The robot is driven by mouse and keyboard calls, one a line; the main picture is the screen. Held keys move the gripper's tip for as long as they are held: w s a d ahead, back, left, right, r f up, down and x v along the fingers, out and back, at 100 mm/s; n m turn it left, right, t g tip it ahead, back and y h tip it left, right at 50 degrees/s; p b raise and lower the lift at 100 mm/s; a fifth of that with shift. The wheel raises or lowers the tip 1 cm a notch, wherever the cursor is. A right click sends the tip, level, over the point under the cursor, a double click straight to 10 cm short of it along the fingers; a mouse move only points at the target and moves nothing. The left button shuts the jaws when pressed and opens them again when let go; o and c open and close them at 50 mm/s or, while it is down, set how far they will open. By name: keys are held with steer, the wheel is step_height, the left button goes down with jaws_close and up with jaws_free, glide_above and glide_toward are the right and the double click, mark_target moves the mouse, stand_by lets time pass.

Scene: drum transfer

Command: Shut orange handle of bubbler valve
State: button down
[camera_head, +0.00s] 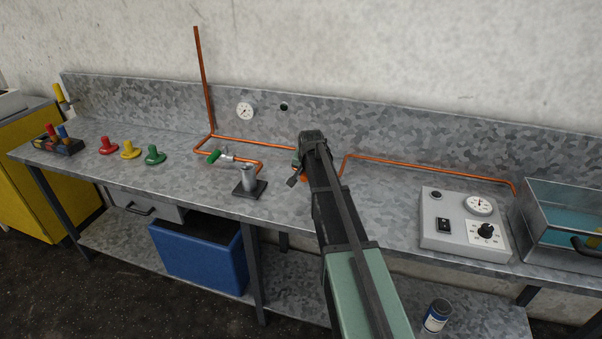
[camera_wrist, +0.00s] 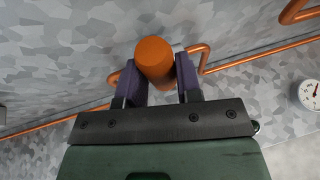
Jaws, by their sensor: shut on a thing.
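The orange handle (camera_wrist: 154,54) shows in the wrist view as a rounded orange knob between the two dark purple fingers of my gripper (camera_wrist: 156,72). The fingers are shut on it, one on each side. In the head view my gripper (camera_head: 296,178) is at the back middle of the bench, by the copper pipe, and my arm hides most of the handle there.
A green-handled valve (camera_head: 213,157) and a grey cylinder on a dark base (camera_head: 249,182) stand to the left. A copper pipe (camera_head: 430,169) runs along the back.

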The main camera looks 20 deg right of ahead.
steer(key=c, duration=0.8)
jaws_free()
steer(key=shift+a, duration=0.1)
steer(key=p+v, duration=0.9)
steer(key=v, duration=0.1)
steer(key=shift+r+p, duration=0.35)
steer(key=shift+p, duration=0.05)
steer(key=shift+s, duration=0.1)
